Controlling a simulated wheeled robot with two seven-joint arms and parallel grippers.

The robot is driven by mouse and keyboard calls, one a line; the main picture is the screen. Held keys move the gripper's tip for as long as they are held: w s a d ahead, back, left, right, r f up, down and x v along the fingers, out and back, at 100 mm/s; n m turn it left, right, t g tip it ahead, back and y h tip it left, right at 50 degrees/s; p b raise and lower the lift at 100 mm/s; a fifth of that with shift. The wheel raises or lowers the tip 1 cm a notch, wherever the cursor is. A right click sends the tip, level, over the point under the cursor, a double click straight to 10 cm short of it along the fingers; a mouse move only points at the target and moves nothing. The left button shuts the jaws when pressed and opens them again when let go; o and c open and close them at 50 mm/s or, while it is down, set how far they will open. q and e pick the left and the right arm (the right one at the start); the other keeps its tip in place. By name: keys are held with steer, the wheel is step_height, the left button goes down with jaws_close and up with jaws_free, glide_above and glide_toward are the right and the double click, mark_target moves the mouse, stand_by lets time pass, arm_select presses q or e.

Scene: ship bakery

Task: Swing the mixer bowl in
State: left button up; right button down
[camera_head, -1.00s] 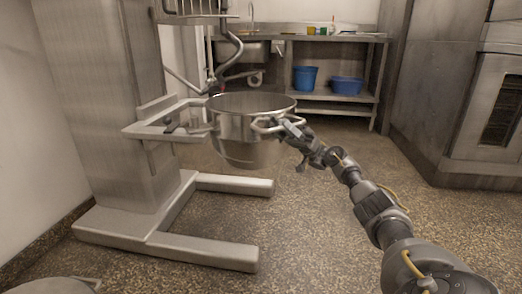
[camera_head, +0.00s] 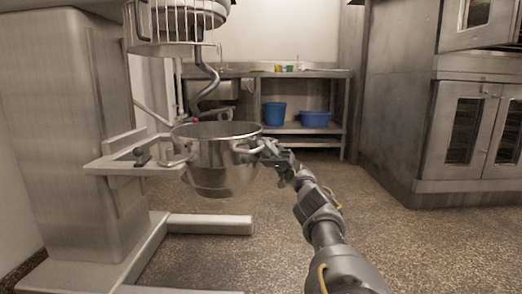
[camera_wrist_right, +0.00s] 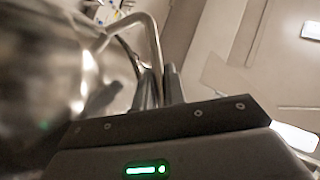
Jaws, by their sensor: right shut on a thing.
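The steel mixer bowl (camera_head: 222,178) hangs at the mixer's bowl arm (camera_head: 130,166), left of the picture's middle in the head view. Its mouth faces up, below the curved dough hook (camera_head: 207,86) and the wire guard (camera_head: 180,25). My right gripper (camera_head: 268,150) is at the bowl's right side, shut on the bowl's side handle (camera_head: 247,147). In the right wrist view the handle (camera_wrist_right: 148,35) runs down between the fingers, with the shiny bowl wall (camera_wrist_right: 40,80) at left. My left gripper is not in view.
The mixer column (camera_head: 75,130) and its floor legs (camera_head: 210,224) stand at left. A steel table (camera_head: 335,100) with a blue bucket (camera_head: 274,113) and blue tub (camera_head: 314,119) is behind. Ovens (camera_head: 465,130) stand at right. The floor between is clear.

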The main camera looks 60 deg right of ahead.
steer(key=shift+w+a+f, duration=0.1)
steer(key=shift+w, duration=0.05)
steer(key=c, duration=1.5)
jaws_free()
steer(key=shift+w, duration=0.1)
steer(key=shift+o, duration=0.2)
